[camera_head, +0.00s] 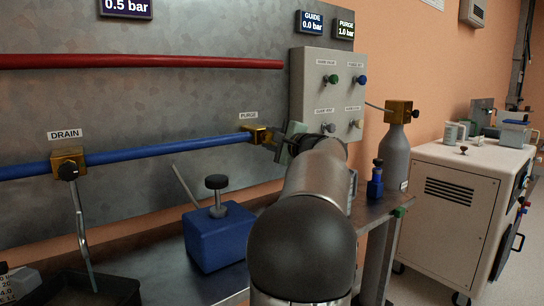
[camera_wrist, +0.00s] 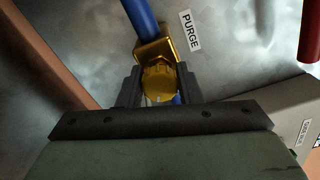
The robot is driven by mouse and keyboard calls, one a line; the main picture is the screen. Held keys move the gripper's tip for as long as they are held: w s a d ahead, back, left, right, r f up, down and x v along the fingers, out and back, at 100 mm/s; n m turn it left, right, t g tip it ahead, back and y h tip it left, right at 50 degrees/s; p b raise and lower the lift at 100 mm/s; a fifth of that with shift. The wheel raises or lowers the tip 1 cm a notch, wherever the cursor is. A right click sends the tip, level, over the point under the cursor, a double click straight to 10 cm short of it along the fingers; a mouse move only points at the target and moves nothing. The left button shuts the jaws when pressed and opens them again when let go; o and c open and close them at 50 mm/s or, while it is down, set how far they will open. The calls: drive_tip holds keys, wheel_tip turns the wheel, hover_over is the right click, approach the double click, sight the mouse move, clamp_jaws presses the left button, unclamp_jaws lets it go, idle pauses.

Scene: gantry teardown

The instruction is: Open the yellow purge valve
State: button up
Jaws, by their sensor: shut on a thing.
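The purge valve sits at the right end of the blue pipe, under the PURGE label. Its brass body (camera_head: 257,134) shows in the head view, left of my gripper (camera_head: 292,136). In the wrist view the brass body (camera_wrist: 152,48) is above a yellow knob (camera_wrist: 160,81). The knob is between the two dark fingers of my gripper (camera_wrist: 160,88), which is shut on it. My arm hides the knob in the head view. The purge display (camera_head: 345,30) reads 1.0 bar.
A grey control panel (camera_head: 309,90) with several knobs stands close to the right of my gripper. The drain valve (camera_head: 68,165) is on the blue pipe (camera_head: 165,151) at left. A blue box (camera_head: 216,240) and a grey cylinder (camera_head: 395,157) stand below and right. A red pipe (camera_head: 140,62) runs above.

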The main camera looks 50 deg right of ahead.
drive_tip(key=n+b, duration=0.2)
drive_tip(key=b, duration=0.1)
drive_tip(key=n+b, duration=0.1)
drive_tip(key=n, duration=0.1)
drive_tip(key=shift+f, duration=0.25)
drive_tip(key=shift+r+n+b, duration=0.15)
drive_tip(key=shift+n+b, duration=0.85)
drive_tip(key=shift+b, duration=0.1)
drive_tip(key=shift+r, duration=0.1)
drive_tip(key=o, duration=1)
drive_tip(key=p+v, duration=0.2)
drive_tip(key=v, duration=1.5)
drive_tip(key=shift+s+a, duration=0.1)
drive_tip(key=shift+s, duration=0.15)
